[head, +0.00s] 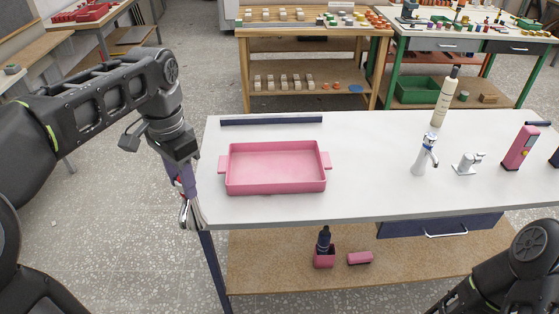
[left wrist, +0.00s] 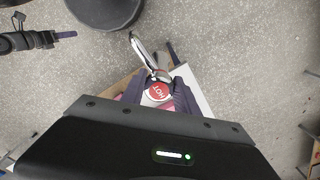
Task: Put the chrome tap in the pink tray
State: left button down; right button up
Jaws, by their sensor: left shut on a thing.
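The chrome tap (head: 187,215) hangs in the jaws of my left gripper (head: 182,181), just off the left end of the white-topped table. In the left wrist view, the tap's curved chrome spout (left wrist: 139,52) and red cap marked HOT (left wrist: 158,92) show between the dark fingers (left wrist: 158,88). The pink tray (head: 275,182) lies on the table to the right of this gripper and looks empty. In the left wrist view, what looks like my right gripper (left wrist: 62,36) shows small at the left; its jaws are unclear.
A blue-handled tap (head: 425,157), a white tap (head: 467,164), a pale bottle (head: 444,99) and a pink device (head: 520,148) stand on the table's right half. A dark bar (head: 271,121) lies behind the tray. The tabletop between tray and taps is clear.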

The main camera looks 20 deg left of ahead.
aim_at(243, 179)
jog(key=i, duration=1)
